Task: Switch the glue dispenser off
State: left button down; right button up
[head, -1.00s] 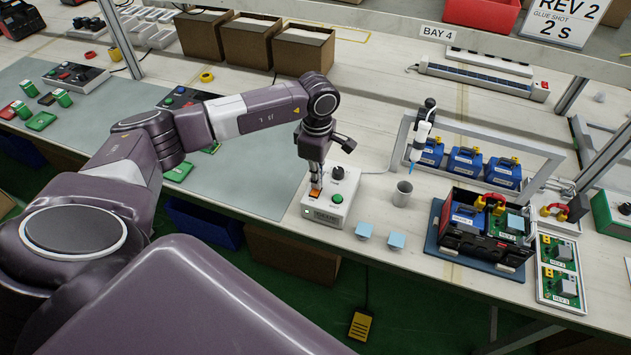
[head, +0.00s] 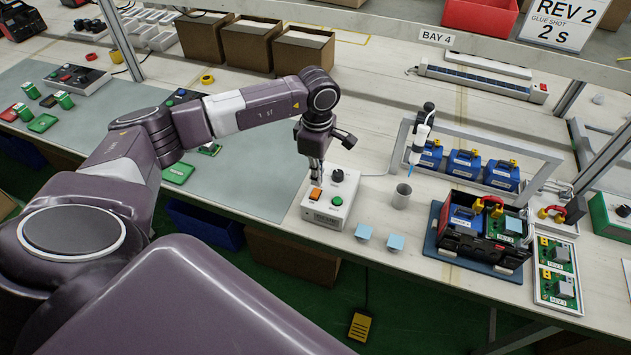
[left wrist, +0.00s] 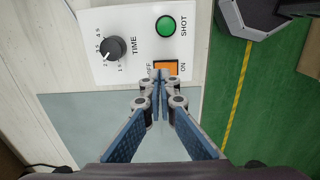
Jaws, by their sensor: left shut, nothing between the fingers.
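The glue dispenser's control box (head: 325,215) is white and stands at the bench's front edge. It has an orange rocker switch (head: 315,194), a green SHOT button (head: 337,201) and a black TIME knob (head: 338,175). In the left wrist view, the orange switch (left wrist: 167,66) lies between the OFF and ON labels. My left gripper (head: 315,181) is shut and empty, its tips just above the switch. In the left wrist view, the tips (left wrist: 161,78) overlap the switch's edge on the OFF side. Contact cannot be told. No lit lamp shows on the box's front. My right gripper is out of view.
A dispensing syringe (head: 421,135) hangs over a grey cup (head: 402,196) right of the box. Two light blue blocks (head: 396,242) lie nearby. A black crate (head: 478,246) stands further right. A yellow pedal (head: 360,326) is on the floor.

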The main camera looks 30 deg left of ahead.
aim_at(317, 190)
pick_arm(q)
jog(key=shift+r+p, duration=0.95)
jog(key=shift+r, duration=1.1)
